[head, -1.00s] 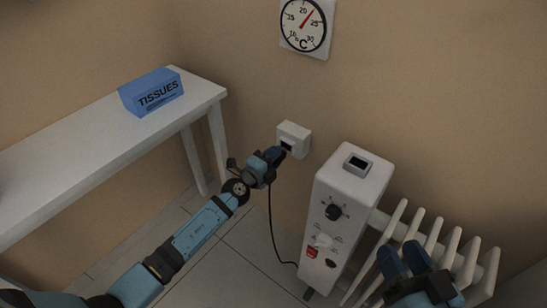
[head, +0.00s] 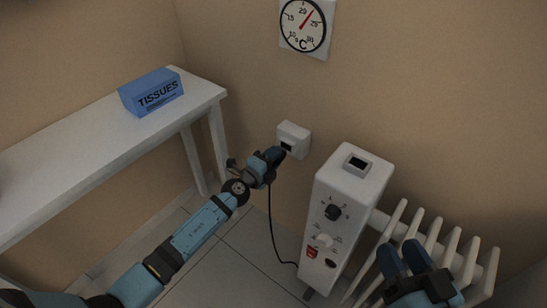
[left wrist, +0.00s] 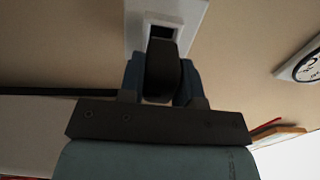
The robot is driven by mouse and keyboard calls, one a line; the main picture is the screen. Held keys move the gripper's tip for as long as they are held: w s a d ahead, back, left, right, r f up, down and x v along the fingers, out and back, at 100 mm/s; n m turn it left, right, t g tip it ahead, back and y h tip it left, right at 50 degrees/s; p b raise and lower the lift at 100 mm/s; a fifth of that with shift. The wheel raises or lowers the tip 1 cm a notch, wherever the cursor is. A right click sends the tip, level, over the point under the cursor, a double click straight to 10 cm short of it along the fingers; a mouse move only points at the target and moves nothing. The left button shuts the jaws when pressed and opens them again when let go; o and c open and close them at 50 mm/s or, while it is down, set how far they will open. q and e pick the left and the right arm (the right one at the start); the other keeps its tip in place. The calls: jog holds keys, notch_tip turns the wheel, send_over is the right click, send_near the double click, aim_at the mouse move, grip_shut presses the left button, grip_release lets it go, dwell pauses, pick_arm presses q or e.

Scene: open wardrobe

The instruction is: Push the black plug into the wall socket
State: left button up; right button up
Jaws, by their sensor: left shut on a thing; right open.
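The white wall socket (head: 296,136) is on the wall left of the heater, and its dark opening also shows in the left wrist view (left wrist: 166,17). My left gripper (head: 279,153) is shut on the black plug (left wrist: 161,72), right in front of the socket. In the left wrist view the plug sits between the blue fingers, just below the opening, with part of the dark recess still showing. I cannot tell whether the plug's tip touches the socket. The black cord (head: 271,225) hangs down from the plug to the heater. My right gripper (head: 404,258) is open and empty in front of the heater's fins.
The white heater (head: 345,205) with knobs and a red switch stands on the floor right of the socket. A white table (head: 60,150) with a blue tissue box (head: 151,92) stands at the left. A round thermometer (head: 306,25) hangs above the socket.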

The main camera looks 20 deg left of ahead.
pick_arm(q)
jog(key=shift+w+d, duration=0.1)
jog(key=shift+w, duration=0.15)
dwell(0.4)
jog(key=shift+x, duration=0.95)
jog(key=o, duration=1.1)
jog(key=v, duration=1.3)
jog(key=shift+s, duration=0.35)
